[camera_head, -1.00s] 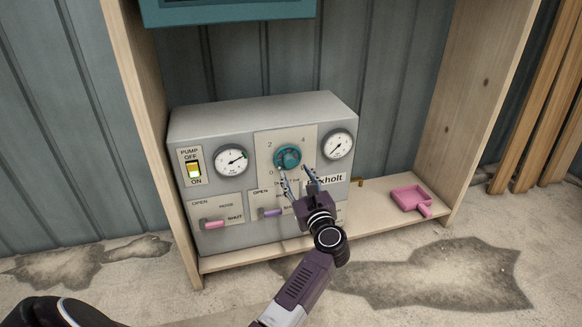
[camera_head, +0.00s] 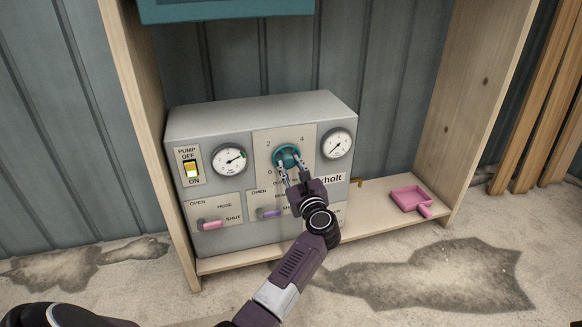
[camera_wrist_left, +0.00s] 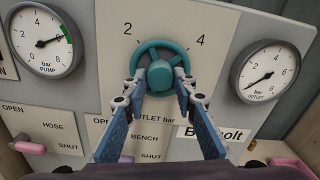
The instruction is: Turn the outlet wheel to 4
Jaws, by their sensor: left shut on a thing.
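The outlet wheel (camera_head: 286,155) is a teal handwheel on the pale middle plate of the grey panel box, with the numbers 0, 2 and 4 around it. My left gripper (camera_head: 288,168) has its two fingers on the lower part of the wheel and is shut on it. In the left wrist view the wheel (camera_wrist_left: 160,66) sits between the fingertips (camera_wrist_left: 158,92), which reach its lower left and lower right rim. The outlet gauge (camera_wrist_left: 271,71) has its needle near the low end. My right gripper is not in view.
The pump gauge (camera_head: 229,159) and lit pump switch (camera_head: 190,170), at ON, are left of the wheel. A pink hose lever (camera_head: 211,224) and a purple bench lever (camera_head: 268,213) sit below.

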